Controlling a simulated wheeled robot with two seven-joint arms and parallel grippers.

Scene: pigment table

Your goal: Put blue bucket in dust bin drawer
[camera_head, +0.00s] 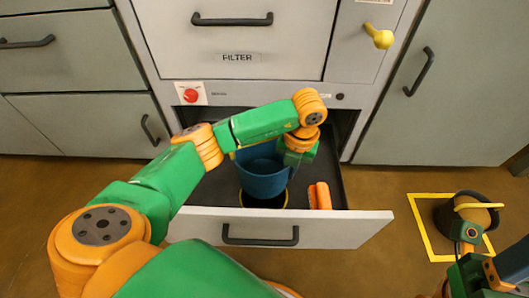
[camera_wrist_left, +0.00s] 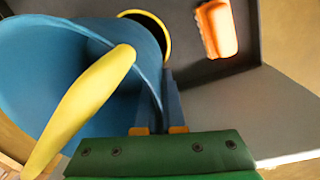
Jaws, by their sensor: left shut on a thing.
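The blue bucket (camera_head: 262,182) is over the open drawer (camera_head: 210,213), right above or at a dark, yellow-rimmed round spot (camera_head: 264,203). I cannot tell whether it touches the drawer floor. My left gripper (camera_head: 297,152) is shut on the bucket's rim at its right side. In the left wrist view the bucket (camera_wrist_left: 40,60) fills the left, with its yellow handle (camera_wrist_left: 85,105) across the front, and the gripper fingers (camera_wrist_left: 160,112) are at its wall. My right gripper (camera_head: 472,245) is at the lower right, beside a black bucket; its jaws are unclear.
An orange object (camera_head: 320,196) lies in the drawer, right of the blue bucket. The black bucket (camera_head: 447,215) with a yellow handle stands inside a yellow floor square (camera_head: 418,222). The FILTER cabinet front (camera_head: 290,60) rises behind the drawer. Brown floor is clear between drawer and square.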

